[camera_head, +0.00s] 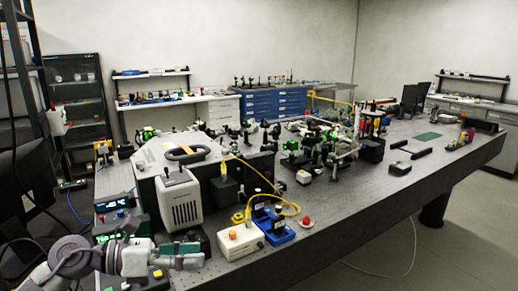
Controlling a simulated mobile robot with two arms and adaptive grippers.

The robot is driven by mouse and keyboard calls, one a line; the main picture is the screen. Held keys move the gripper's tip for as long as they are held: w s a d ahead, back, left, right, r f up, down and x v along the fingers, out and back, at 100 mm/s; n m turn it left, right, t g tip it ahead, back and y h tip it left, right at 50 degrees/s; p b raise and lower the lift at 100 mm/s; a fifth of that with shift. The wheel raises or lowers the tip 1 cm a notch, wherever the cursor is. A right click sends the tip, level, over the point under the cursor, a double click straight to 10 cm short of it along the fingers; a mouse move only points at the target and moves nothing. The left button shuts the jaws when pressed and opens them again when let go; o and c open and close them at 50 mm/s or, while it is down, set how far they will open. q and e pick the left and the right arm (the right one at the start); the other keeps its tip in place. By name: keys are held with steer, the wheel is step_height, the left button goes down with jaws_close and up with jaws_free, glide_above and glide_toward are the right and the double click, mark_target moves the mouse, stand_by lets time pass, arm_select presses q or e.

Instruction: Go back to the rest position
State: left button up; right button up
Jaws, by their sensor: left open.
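My left arm comes in at the lower left corner, low in front of the near left end of the optical bench (352,212). My left gripper (193,256) is at the end of this arm, pointing right. It is open, and I see nothing held in it. It appears close to a white box with an orange knob (240,240) to its right. A light grey vented instrument (180,203) stands behind it. My right gripper is not in the picture.
Blue holders (277,231), a yellow cable (285,209) and a red button (306,221) are right of the white box. Optics mounts crowd the bench's middle. Digital displays (115,204) stand at the left. The bench's front right strip is mostly clear.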

arm_select(q)
step_height(320, 180, up, 3)
steer(key=d+n+t+h, duration=0.3)
steer(key=n+t, duration=0.3)
steer(key=n, duration=0.2)
steer(key=a+f+n+t+y, duration=0.45)
steer(key=n+y, duration=0.35)
steer(key=n, duration=0.4)
steer(key=a+f+n+t+y, duration=0.45)
steer(key=n+y, duration=0.25)
steer(key=n, duration=0.5)
steer(key=s+a+f+n+g+y, duration=0.35)
steer(key=s+f+n+g, duration=0.2)
steer(key=f, duration=0.35)
steer(key=s+d+f+n+g, duration=0.1)
steer(key=s+f+n+g, duration=0.2)
steer(key=s+f+g, duration=0.55)
steer(key=s+d+f+n+g, duration=0.2)
steer(key=s+f+n, duration=0.25)
steer(key=s, duration=0.85)
step_height(320, 180, down, 29)
steer(key=s+g, duration=0.2)
steer(key=s+a+f+m, duration=0.1)
steer(key=s+a+f, duration=0.2)
steer(key=s+f, duration=1)
steer(key=s, duration=0.2)
steer(key=shift+s+f+g, duration=0.3)
steer(key=shift+s+g, duration=0.1)
steer(key=shift+a+h, duration=0.1)
steer(key=shift+h, duration=0.15)
